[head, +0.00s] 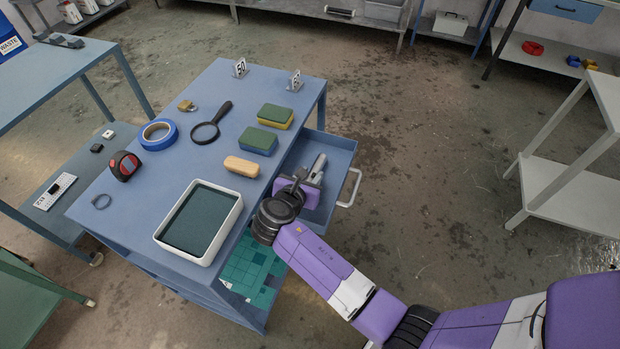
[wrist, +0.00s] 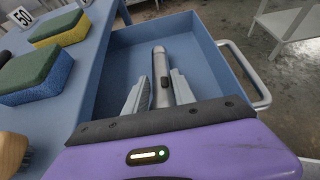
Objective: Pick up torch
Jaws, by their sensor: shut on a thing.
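The torch (wrist: 161,75) is a grey metal cylinder with a dark button, seen in the wrist view between the two fingers of my gripper (wrist: 160,92). In the head view the torch (head: 318,167) shows above the open drawer, its far end pointing up and away. My gripper (head: 305,180) is shut on the torch. The blue drawer (head: 338,152) is pulled out from the blue cart and shows a bare floor in the wrist view (wrist: 115,70). I cannot tell whether the torch touches the drawer floor.
The cart top (head: 215,100) holds a white tray (head: 165,240), sponges (head: 258,140), a wooden brush (head: 241,166), a magnifying glass (head: 208,131), blue tape (head: 158,134) and a tape measure (head: 124,165). The drawer handle (head: 353,188) sticks out right.

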